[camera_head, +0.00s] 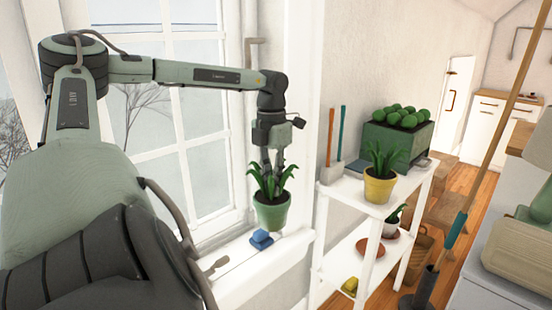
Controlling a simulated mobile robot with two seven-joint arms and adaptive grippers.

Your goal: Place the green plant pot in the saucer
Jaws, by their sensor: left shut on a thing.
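My left gripper (275,160) comes down from above and is shut on the green plant pot (272,214), with its fingertips among the leaves at the rim. The pot is upright and hangs in front of the window wall, just above or beside the windowsill; I cannot tell if it touches. Its plant has long green leaves. A reddish-brown saucer (370,248) lies on the lower level of the white shelf, to the right of the pot, with nothing visible on it. My right gripper is not in view.
The white shelf (350,198) carries a yellow pot (379,187) and a dark green planter (395,143) on top. A blue object (261,240) sits on the windowsill (235,284). A long pole rises at right.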

